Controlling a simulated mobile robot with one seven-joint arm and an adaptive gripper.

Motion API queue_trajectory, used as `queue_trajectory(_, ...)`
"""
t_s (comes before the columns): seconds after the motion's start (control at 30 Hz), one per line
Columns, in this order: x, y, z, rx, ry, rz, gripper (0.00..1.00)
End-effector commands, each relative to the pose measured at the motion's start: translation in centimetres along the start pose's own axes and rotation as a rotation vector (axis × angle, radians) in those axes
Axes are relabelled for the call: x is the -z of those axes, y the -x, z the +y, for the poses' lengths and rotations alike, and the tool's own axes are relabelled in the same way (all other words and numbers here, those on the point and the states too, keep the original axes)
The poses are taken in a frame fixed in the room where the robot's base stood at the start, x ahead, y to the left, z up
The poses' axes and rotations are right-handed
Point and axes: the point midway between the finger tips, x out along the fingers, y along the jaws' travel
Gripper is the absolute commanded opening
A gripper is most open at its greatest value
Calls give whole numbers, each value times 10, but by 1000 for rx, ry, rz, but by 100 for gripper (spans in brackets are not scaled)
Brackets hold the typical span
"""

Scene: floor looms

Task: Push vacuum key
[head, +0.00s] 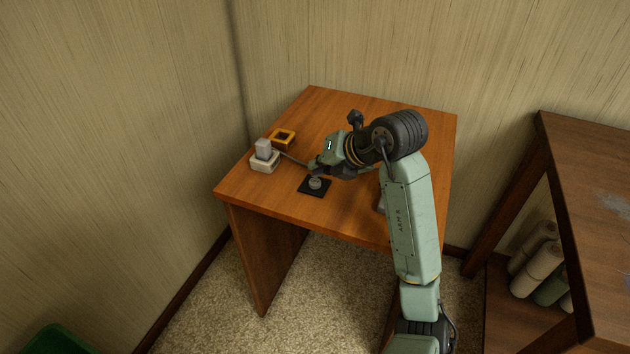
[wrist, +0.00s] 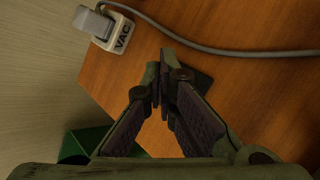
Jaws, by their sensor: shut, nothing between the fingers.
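The vacuum key is a grey upright block (head: 263,148) on a pale box (head: 265,164) at the table's left side. In the wrist view the grey key (wrist: 92,22) and its box (wrist: 116,35), lettered VAC, are at the upper left. My gripper (head: 314,168) is right of the box, above the table, apart from the key. In the wrist view its fingers (wrist: 161,75) are shut together with nothing between them. They point over bare wood and partly cover a dark pad (wrist: 203,77).
Walls close in the left and back. A shelf (head: 590,150) stands right.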

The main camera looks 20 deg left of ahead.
Motion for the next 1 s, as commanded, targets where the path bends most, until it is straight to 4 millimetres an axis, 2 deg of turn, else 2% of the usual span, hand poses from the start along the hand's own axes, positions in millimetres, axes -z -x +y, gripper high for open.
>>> queue_trajectory(0.73,0,0,0,0,0,0,0)
queue_trajectory(1.0,4,-6,-5,0,0,0,0)
